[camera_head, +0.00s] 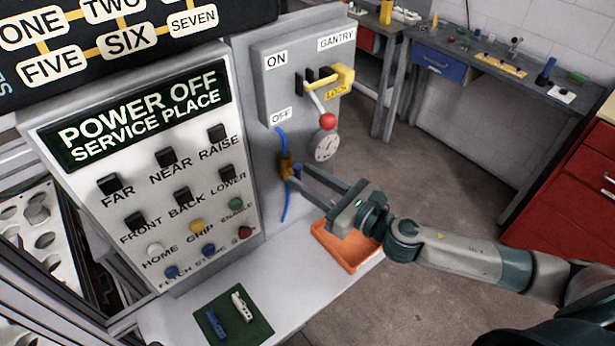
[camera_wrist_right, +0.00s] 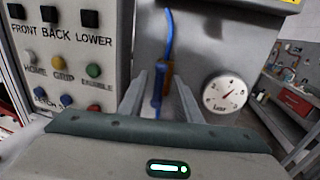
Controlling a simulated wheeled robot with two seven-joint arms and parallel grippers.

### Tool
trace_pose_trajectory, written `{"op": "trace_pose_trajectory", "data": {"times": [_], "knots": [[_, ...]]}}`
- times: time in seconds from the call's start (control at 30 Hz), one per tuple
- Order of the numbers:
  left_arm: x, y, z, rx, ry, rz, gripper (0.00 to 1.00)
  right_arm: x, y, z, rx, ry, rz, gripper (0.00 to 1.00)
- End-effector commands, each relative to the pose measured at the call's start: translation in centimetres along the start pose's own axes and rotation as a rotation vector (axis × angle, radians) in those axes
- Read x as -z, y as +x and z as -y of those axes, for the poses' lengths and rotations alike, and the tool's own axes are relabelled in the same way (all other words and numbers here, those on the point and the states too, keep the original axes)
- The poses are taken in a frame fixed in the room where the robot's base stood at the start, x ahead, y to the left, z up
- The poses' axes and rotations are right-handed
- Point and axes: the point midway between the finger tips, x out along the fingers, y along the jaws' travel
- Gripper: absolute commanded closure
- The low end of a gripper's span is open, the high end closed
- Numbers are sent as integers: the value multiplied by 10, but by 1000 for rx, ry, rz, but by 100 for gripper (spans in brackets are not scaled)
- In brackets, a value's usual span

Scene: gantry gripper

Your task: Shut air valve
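The air valve is a small brass body (camera_head: 286,166) on a blue hose, on the side of the panel under the gantry switch box. Its blue handle (camera_head: 297,172) shows close to the fingertips of my right gripper (camera_head: 297,174). In the right wrist view, the blue handle (camera_wrist_right: 158,88) lies between the two fingers of my right gripper (camera_wrist_right: 160,98), with a gap on at least the right side. The brass body (camera_wrist_right: 167,75) shows behind it. The fingers are apart. Contact with the handle cannot be told. My left gripper is not in view.
The gantry switch box (camera_head: 296,75) with a red-knobbed lever (camera_head: 327,121) is above. A round gauge (camera_head: 325,146) sits right of the valve. The button panel (camera_head: 150,175) is left. An orange tray (camera_head: 345,246) and a green mat (camera_head: 232,318) lie on the shelf below.

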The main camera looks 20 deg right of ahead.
Motion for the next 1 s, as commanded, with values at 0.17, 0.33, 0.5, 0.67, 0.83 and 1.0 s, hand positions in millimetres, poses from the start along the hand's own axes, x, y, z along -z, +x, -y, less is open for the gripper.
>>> {"op": "trace_pose_trajectory", "data": {"times": [0.17,0.33,0.5,0.67,0.83,1.0], "knots": [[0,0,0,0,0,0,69,0,0,0,0,0,0,88],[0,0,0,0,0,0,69,0,0,0,0,0,0,100],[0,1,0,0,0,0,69,0,0,0,0,7,1,100],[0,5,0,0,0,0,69,2,-1,0,0,39,7,100],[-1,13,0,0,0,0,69,3,-1,1,-1,108,21,100],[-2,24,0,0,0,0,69,6,-1,2,0,218,43,100]]}}
